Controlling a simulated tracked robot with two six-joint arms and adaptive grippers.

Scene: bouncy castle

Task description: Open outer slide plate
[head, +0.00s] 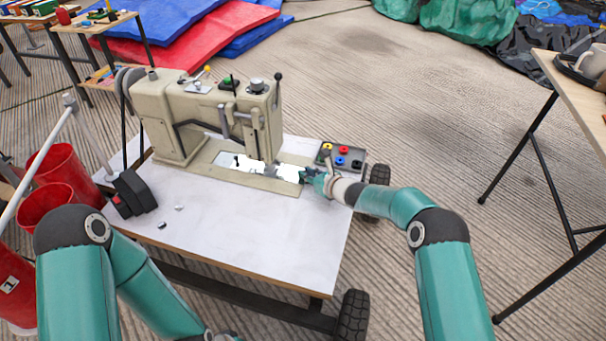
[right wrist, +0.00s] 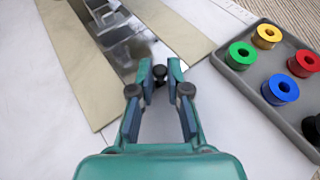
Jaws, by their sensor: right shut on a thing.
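The beige sewing machine (head: 180,115) stands on a white-topped wheeled table. A shiny metal slide plate (head: 288,172) lies in its bed, near the right end. In the right wrist view the slide plate (right wrist: 150,52) sits between two beige bed strips, with a small dark knob (right wrist: 160,73) at its near end. My right gripper (head: 308,176) is at that end of the bed. In the wrist view its fingertips (right wrist: 160,75) are shut on the knob. Metal parts show in the bed beyond the plate. My left arm is at lower left; its gripper is out of view.
A grey tray (head: 359,171) of coloured bobbins sits close to the right gripper. A black pedal-like box (head: 134,192) and small metal bits lie on the white tabletop (head: 235,235). Red buckets (head: 62,172) stand at left, a wooden table (head: 575,85) at right.

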